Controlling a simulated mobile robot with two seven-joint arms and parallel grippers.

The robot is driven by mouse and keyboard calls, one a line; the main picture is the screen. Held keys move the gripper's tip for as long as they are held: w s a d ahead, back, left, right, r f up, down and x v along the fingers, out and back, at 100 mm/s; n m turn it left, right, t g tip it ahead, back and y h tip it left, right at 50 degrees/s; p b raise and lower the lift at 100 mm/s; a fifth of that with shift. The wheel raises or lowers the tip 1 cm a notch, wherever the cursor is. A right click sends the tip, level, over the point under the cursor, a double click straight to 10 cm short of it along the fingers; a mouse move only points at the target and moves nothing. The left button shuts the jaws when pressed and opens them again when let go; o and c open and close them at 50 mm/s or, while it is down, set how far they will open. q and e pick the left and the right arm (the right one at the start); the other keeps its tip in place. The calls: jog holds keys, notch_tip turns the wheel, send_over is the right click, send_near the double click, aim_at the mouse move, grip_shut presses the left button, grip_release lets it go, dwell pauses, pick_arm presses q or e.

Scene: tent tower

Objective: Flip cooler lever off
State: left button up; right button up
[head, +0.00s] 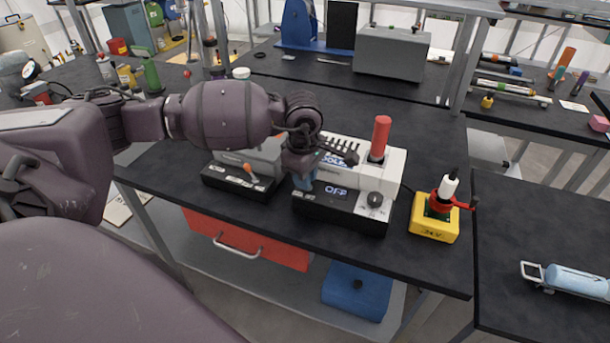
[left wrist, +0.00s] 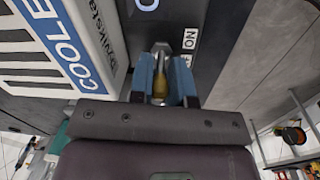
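The cooler (head: 387,183) is a white box on the black bench, with a red cylinder on top and a dark front panel whose display (head: 337,191) reads OFF. Its blue-and-white label, partly out of frame, shows in the left wrist view (left wrist: 62,52). My left gripper (head: 303,182) reaches down at the panel's left end. In the left wrist view its blue fingers (left wrist: 163,85) stand close on both sides of the brass-coloured lever (left wrist: 160,86). They appear shut on it. In the head view the gripper hides the lever. An upside-down ON label (left wrist: 189,41) lies beside the lever.
A similar unit with an orange-tipped lever (head: 248,170) stands left of the cooler, partly behind my arm. A yellow box with a red clamp (head: 434,231) stands to the right. A grey case (head: 392,52) is farther back. The bench front edge is close.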

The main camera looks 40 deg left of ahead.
pick_arm(q)
grip_shut()
jog(key=shift+s+a+f+h+b, duration=0.1)
jog(key=shift+a+f+h+b, duration=0.15)
jog(key=shift+h+b, duration=0.25)
jog(key=shift+r+t+h, duration=0.1)
jog(key=shift+t+h, duration=0.2)
jog(key=shift+h, duration=0.2)
jog(key=o, duration=0.5)
grip_release()
jog(key=shift+r, duration=0.1)
jog(key=v, duration=1)
jog(key=shift+a+r, duration=0.1)
jog(key=shift+r, duration=0.25)
